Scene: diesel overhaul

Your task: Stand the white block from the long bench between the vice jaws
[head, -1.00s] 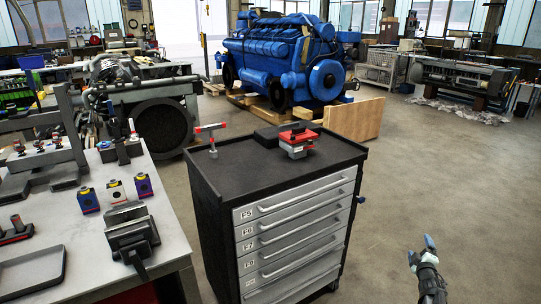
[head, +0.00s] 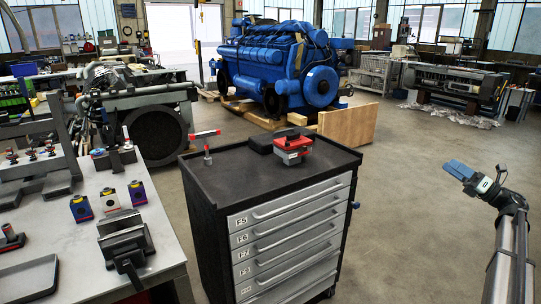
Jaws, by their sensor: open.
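The dark grey vice (head: 124,244) is on the same bench, just in front of the blocks. No block shows between its jaws, though the gap is hard to make out from here. My gripper (head: 458,169), with blue fingers, is open and empty. It is in the air at the far right, well away from the bench, beyond the drawer cabinet.
A black-topped drawer cabinet (head: 285,240) stands between the bench and my arm. It carries a red-and-grey item (head: 293,152) and a red-handled tool (head: 207,142). A grey tray (head: 28,281) lies at the bench front. Floor right of the cabinet is clear.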

